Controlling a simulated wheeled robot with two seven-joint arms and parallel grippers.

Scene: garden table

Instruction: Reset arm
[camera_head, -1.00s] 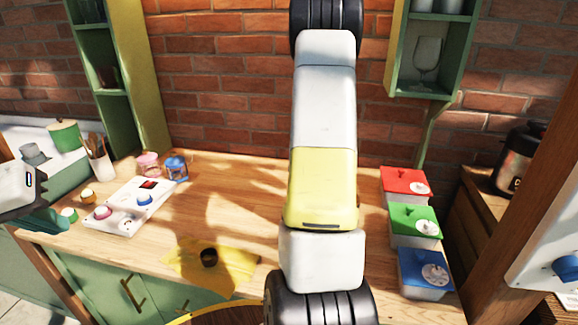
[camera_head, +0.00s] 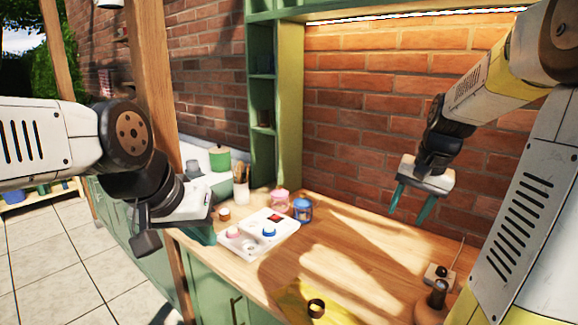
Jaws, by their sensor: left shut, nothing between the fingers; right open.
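My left gripper (camera_head: 203,236) comes in from the left, beside the left end of the wooden table. Its teal fingers are shut and hold nothing. My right gripper (camera_head: 410,205) hangs from the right arm above the back of the table, fingers pointing down. Its two teal fingers are apart, with nothing between them.
On the wooden table (camera_head: 345,240) are a white panel with coloured knobs (camera_head: 255,234), a pink jar (camera_head: 279,201), a blue jar (camera_head: 302,209), and a yellow cloth (camera_head: 340,309) with a dark ring (camera_head: 316,308). A brick wall (camera_head: 360,120) stands behind. The table's middle is clear.

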